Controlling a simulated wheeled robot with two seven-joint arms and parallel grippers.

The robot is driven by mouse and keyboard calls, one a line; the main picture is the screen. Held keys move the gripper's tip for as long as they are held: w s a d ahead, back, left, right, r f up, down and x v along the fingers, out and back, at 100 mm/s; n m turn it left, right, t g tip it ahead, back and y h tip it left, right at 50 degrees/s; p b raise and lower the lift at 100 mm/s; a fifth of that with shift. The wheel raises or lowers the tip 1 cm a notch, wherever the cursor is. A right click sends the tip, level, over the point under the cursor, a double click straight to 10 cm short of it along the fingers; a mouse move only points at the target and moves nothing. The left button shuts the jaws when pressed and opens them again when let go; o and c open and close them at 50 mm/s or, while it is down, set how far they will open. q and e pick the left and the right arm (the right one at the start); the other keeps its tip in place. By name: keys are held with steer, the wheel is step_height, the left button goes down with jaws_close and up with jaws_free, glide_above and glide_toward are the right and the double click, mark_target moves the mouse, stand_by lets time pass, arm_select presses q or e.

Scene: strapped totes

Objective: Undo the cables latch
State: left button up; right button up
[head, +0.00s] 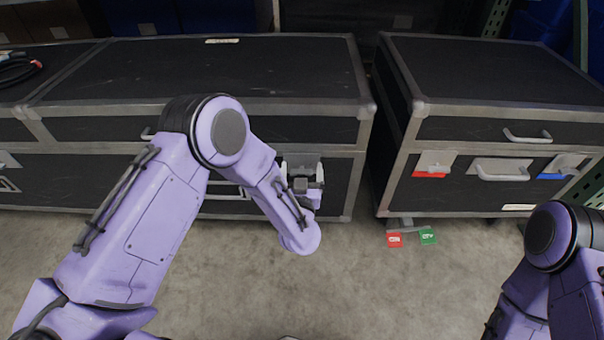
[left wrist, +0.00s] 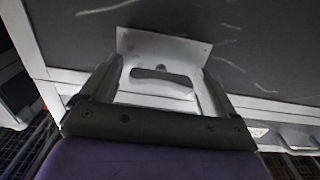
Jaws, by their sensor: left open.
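A grey metal latch (head: 303,162) sits on the front of the large black case (head: 210,75), near its right end. My left gripper (head: 303,183) is at this latch, with its jaws open. In the left wrist view the two fingers stand either side of the lower part of the latch plate (left wrist: 165,46), which has a curved slot or tab (left wrist: 162,78). I cannot tell whether the fingers touch it. No label reading "cables" is legible. My right gripper is out of view; only part of my right arm shows at lower right.
A second black case (head: 500,75) stands to the right across a narrow gap, with a red-marked latch (head: 433,164), a blue-marked latch (head: 563,166) and a handle (head: 501,170). Red (head: 394,240) and green (head: 428,236) tags are low below it. Cables (head: 18,70) lie at far left.

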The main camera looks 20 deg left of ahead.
arm_select(q)
steer(key=c, duration=1.1)
steer(key=shift+o, duration=0.2)
steer(key=shift+n, duration=0.3)
steer(key=n+p, duration=0.2)
steer(key=n, duration=0.1)
steer(key=shift+r+n, duration=0.1)
steer(key=shift+n, duration=0.2)
steer(key=n+p, duration=0.1)
steer(key=n, duration=0.3)
steer(key=shift+a+n, duration=0.1)
steer(key=shift+n, duration=0.2)
steer(key=n, duration=0.4)
steer(key=shift+s+p, duration=0.1)
steer(key=shift+p, duration=0.3)
steer(key=n, duration=0.5)
steer(key=shift+f, duration=0.25)
